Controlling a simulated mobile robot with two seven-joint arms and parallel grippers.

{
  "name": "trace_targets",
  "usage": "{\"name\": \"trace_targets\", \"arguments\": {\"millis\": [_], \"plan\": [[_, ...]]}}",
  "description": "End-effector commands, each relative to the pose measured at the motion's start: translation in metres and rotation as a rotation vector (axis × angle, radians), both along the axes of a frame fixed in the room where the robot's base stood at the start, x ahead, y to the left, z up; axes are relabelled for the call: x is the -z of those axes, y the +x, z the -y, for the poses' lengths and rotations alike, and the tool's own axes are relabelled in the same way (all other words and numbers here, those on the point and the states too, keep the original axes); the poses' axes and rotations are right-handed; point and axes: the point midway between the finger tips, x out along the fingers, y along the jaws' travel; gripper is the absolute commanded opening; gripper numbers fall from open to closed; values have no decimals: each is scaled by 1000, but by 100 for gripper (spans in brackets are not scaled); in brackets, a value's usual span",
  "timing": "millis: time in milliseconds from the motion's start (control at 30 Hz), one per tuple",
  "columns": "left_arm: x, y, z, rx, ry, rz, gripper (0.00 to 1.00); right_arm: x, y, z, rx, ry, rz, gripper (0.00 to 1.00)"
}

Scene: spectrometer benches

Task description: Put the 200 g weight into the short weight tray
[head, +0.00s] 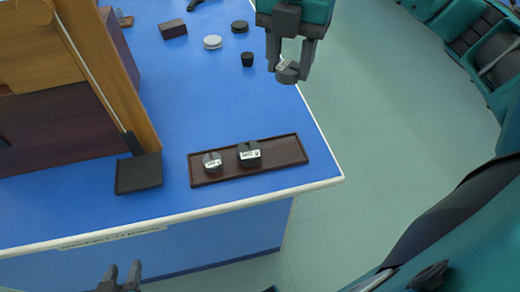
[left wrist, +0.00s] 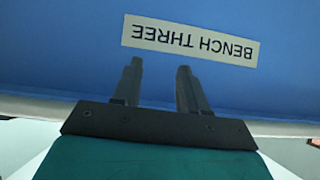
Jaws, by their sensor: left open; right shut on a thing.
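My right gripper (head: 288,66), at the upper right of the head view, is shut on a small grey weight (head: 287,75) with a white label too small to read. It holds the weight above the bench's right side, behind the brown tray. The brown rectangular tray (head: 284,141) lies near the bench's front right corner. Two labelled weights stand in it: a grey one (head: 212,165) and a darker, larger one (head: 249,158). My left gripper (head: 122,276) is open and empty in front of the bench; the left wrist view also shows its fingers apart (left wrist: 160,88).
A small empty dark square tray (head: 138,174) sits left of the brown tray. A wooden upright (head: 115,75) stands at the left. A black cup (head: 247,59), a pale disc (head: 212,42), a dark disc (head: 240,26) and a dark block (head: 172,29) stand further back. The bench middle is clear.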

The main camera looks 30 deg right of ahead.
Motion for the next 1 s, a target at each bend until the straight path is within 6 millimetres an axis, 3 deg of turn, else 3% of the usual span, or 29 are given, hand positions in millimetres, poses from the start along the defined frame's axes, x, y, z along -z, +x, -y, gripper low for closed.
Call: {"name": "trace_targets", "arguments": {"millis": [267,533,733,1000], "plan": [[4,2,0,1,0,4,43,11,-4,-2,-24,1,0,6],[24,4,5,6,-9,-8,43,77,-5,-2,-24,3,-5,6],[20,10,15,20,-29,5,43,126,-5,-2,-23,1,-3,6],[20,11,17,25,-32,3,43,159,-4,-1,-22,0,0,6]]}}
